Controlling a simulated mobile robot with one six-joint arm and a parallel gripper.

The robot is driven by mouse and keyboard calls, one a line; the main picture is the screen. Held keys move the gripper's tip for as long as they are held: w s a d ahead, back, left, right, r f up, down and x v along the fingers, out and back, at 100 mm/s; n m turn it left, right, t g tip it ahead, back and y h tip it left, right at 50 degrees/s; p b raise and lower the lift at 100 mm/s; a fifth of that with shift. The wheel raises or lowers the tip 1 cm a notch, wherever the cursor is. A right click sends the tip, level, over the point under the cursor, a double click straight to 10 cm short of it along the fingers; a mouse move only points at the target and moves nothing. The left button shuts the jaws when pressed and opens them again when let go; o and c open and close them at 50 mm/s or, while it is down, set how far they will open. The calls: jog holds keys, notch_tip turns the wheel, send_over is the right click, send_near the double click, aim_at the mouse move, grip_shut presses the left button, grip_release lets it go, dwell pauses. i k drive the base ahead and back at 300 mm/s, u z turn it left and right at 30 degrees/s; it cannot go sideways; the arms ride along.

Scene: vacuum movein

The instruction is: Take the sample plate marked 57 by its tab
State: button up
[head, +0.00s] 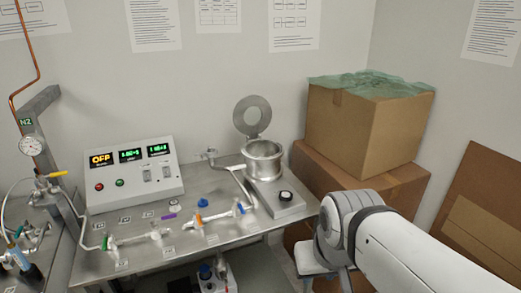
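I cannot make out a sample plate marked 57 in the head view. Several small pale marked squares, one of them near the front edge (122,265), lie on the steel bench (240,222), but their print is too small to read. My white and grey arm comes in from the lower right, and its bend is beside the bench's right end. My gripper cannot be made out; the arm's far end is hidden or out of frame.
A control box (132,172) with an OFF display stands at the bench's back left. A metal chamber (263,158) with its round lid (252,116) raised stands at the right. Glass tubing with valves (140,238) runs along the front. Cardboard boxes (365,130) are stacked beyond the bench.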

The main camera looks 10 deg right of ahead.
aim_at(125, 220)
jog(key=i, duration=0.65)
jog(key=z, duration=1.75)
jog(key=k, duration=0.9)
jog(key=z, duration=0.15)
